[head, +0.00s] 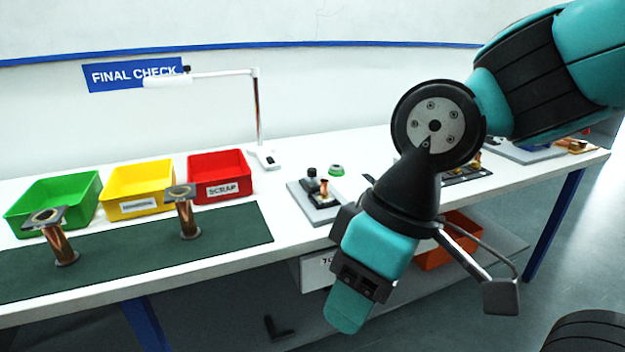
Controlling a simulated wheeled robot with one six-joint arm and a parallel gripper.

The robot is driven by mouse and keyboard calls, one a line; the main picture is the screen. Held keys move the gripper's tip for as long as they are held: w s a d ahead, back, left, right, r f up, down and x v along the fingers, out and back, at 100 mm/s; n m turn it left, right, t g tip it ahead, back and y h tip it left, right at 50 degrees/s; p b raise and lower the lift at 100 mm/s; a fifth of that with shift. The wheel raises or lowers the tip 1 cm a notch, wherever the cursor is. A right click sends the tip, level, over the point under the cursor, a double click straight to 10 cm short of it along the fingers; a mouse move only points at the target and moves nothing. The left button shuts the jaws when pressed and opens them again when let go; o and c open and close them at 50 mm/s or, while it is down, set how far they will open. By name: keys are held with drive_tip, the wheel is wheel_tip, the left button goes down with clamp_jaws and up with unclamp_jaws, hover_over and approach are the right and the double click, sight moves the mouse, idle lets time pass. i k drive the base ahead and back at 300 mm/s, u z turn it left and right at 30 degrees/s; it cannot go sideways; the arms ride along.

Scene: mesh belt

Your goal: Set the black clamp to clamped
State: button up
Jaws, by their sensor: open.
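A small fixture with a grey base plate (323,214) stands on the white bench, left of my arm. On it are a small black part with a round knob (311,172), which may be the black clamp, and a small copper-coloured piece (324,188). The clamp's setting is too small to make out. My gripper (350,308) hangs in front of the bench's front edge, below and to the right of the fixture and apart from it. It is open and holds nothing that I can see. My arm hides the bench just right of the fixture.
Green (75,188), yellow (112,180) and red (190,188) bins stand at the left. Two copper spools (62,246) (188,219) stand on a dark green mat (120,258). A white lamp (256,110) stands behind. An orange bin (436,260) sits below the bench.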

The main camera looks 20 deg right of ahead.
sight(311, 178)
drive_tip(key=u, duration=0.05)
drive_tip(key=k, duration=0.5)
drive_tip(key=z, duration=0.75)
drive_tip(key=i, duration=1.3)
drive_tip(key=u, duration=0.95)
drive_tip(key=i, duration=0.3)
drive_tip(key=u, duration=0.3)
